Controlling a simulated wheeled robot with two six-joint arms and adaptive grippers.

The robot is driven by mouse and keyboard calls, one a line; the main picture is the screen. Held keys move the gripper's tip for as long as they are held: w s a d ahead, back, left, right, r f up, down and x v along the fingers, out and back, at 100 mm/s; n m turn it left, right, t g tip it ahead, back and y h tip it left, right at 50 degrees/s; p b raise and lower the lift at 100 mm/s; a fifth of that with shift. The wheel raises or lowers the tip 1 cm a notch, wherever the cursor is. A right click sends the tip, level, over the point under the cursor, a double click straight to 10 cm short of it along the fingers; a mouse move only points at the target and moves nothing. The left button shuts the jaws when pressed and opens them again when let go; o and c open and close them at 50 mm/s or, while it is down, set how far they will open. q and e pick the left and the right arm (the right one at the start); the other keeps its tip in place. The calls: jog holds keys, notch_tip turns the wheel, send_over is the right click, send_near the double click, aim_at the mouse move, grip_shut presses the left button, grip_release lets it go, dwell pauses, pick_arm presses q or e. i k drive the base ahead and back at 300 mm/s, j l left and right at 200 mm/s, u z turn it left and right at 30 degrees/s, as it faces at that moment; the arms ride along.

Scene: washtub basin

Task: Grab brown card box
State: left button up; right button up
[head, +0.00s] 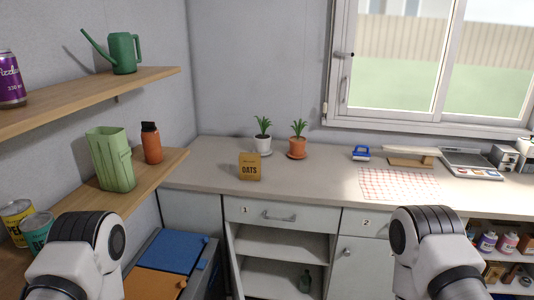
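The brown card box (249,169), labelled OATS, stands upright on the countertop (205,178) near its left end, in front of two potted plants. Nothing is touching it. My left and right arms show only as white and black links at the bottom of the head view. Neither gripper is visible, so what they hold cannot be seen.
Potted plants (262,138) and (298,142) stand behind the box. A blue-handled brush (360,153), checked cloth (399,184) and scale (470,163) lie to the right. Shelves (140,190) jut out at left. An open cupboard (282,246) is below.

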aim_at(249, 164)
jog(key=i+l+z, duration=0.15)
jog(key=i, duration=0.25)
jog(key=i+l+z, duration=0.15)
jog(key=i+l, duration=0.15)
jog(key=i+l+z, duration=0.2)
jog(key=i, duration=0.35)
jog(key=j, duration=0.1)
